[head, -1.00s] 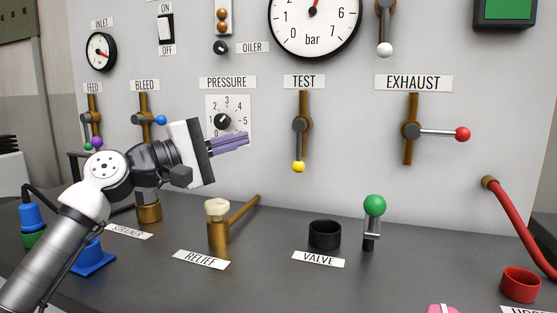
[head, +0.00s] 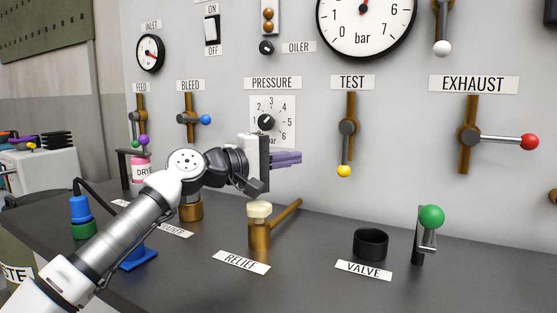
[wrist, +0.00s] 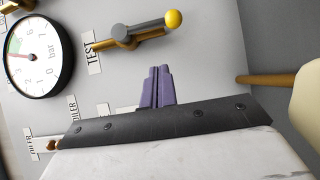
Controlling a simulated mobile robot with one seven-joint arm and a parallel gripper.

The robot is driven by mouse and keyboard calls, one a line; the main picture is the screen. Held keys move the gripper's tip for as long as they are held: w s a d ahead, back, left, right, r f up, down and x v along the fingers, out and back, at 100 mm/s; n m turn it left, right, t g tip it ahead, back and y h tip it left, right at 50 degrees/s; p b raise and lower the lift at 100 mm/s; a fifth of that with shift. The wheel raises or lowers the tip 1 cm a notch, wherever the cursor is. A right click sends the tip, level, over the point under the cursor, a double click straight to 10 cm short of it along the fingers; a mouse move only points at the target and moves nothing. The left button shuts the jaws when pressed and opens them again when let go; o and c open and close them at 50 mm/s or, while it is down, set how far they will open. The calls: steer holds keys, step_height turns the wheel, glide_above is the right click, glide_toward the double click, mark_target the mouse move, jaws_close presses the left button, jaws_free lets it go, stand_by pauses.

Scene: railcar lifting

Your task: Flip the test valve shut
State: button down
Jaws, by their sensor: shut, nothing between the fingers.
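The test valve (head: 349,128) is on the panel under the TEST label (head: 352,83). Its grey lever hangs down, in line with the brass pipe, with a yellow knob (head: 344,171) at the end. My gripper (head: 300,158) is shut and empty, to the left of the knob and apart from it in the head view. In the wrist view the shut purple fingers (wrist: 158,70) point toward the panel. There the yellow knob (wrist: 173,18) and the lever (wrist: 147,27) show just beyond the fingertips, unobstructed.
The pressure dial (head: 266,122) is behind and left of my gripper. The relief valve (head: 259,228), with its slanting brass pipe, stands below it. A black cup (head: 370,243) and a green-knobbed lever (head: 431,217) are on the bench to the right. The exhaust valve (head: 469,137) is farther right.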

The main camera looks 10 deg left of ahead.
mark_target(345, 150)
steer(key=w+d, duration=0.2)
steer(key=d, duration=0.5)
steer(key=shift+w+d, duration=0.2)
steer(key=shift+d, duration=0.15)
